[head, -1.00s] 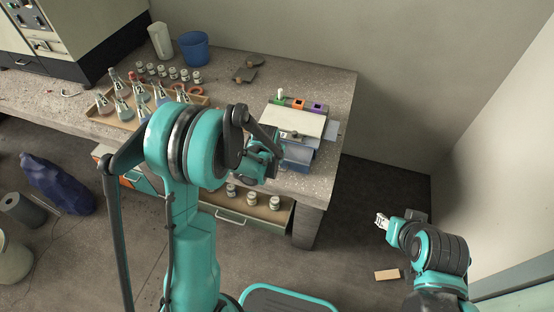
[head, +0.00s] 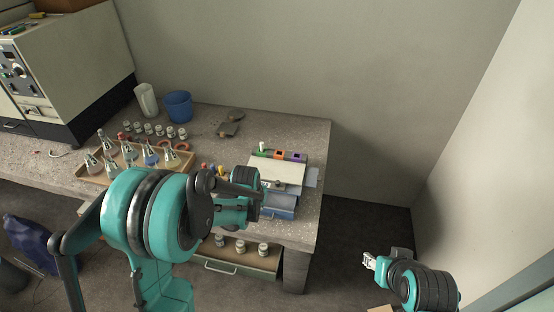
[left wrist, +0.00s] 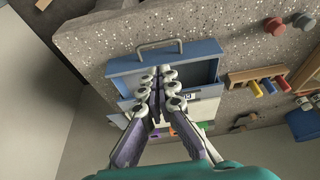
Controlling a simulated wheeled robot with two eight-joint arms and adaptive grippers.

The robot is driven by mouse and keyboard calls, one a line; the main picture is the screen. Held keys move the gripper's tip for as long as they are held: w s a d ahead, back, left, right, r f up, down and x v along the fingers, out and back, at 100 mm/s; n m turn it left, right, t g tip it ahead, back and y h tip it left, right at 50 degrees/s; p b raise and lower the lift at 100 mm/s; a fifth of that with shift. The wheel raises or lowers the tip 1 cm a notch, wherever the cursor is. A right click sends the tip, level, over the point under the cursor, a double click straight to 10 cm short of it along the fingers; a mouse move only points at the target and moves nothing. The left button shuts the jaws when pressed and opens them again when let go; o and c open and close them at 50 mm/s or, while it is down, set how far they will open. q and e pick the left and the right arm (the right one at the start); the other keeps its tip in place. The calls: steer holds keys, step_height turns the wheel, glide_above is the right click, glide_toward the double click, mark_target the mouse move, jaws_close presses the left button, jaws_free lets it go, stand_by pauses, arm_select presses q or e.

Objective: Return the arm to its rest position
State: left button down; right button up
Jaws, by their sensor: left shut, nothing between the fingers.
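My left gripper (left wrist: 158,92) is shut and empty in the left wrist view. Its fingertips lie in front of a blue drawer (left wrist: 122,66) with a grey handle (left wrist: 160,45); I cannot tell whether they touch it. The drawer stands pulled out, its dark inside partly hidden by the fingers. In the head view my left arm (head: 150,215) reaches across to the pale-topped unit (head: 282,171) holding the blue drawer (head: 280,207), and its fingers are mostly hidden by the wrist. My right gripper (head: 369,261) hangs at the right, away from the bench, too small to judge its fingers.
On the concrete bench (head: 305,140) stand a tray (head: 95,178) of flasks, several small jars, a blue bucket (head: 178,107) and a white cylinder (head: 147,100). An open bench drawer (head: 235,262) with jars is below my left arm. Walls rise behind and at right.

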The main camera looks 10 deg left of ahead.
arm_select(q)
steer(key=s+r+t, duration=0.2)
steer(key=s+r, duration=0.8)
steer(key=r, duration=0.3)
steer(key=s+r+t, duration=0.1)
steer(key=s+r, duration=0.1)
steer(key=s, duration=0.9)
steer(key=shift+s+r, duration=0.2)
steer(key=shift+r, duration=0.05)
